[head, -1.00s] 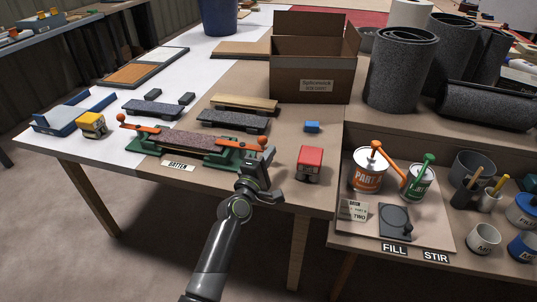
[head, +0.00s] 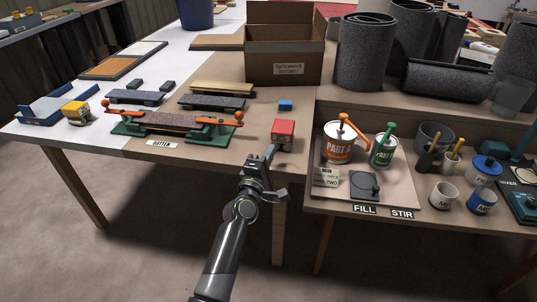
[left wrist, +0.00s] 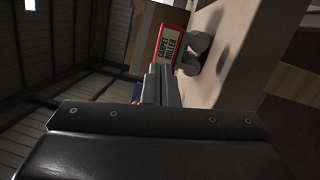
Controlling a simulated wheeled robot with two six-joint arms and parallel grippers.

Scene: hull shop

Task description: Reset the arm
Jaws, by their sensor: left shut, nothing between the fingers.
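My left gripper (head: 264,160) is shut and empty. In the head view it is in front of the bench's front edge, just left of and below a red-topped block-like roller (head: 284,132). In the left wrist view the shut fingers (left wrist: 160,84) point toward the red roller (left wrist: 173,45), whose label appears to read "CARPET ROLLER". I see a gap between gripper and roller in the head view. My right gripper is not in view.
The bench (head: 200,155) holds a green clamp fixture with orange handles (head: 175,122), a small blue block (head: 285,105) and an open cardboard box (head: 284,60). On the right, a lower bench carries orange and green cans (head: 339,142), cups and a tray. Floor space in front is clear.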

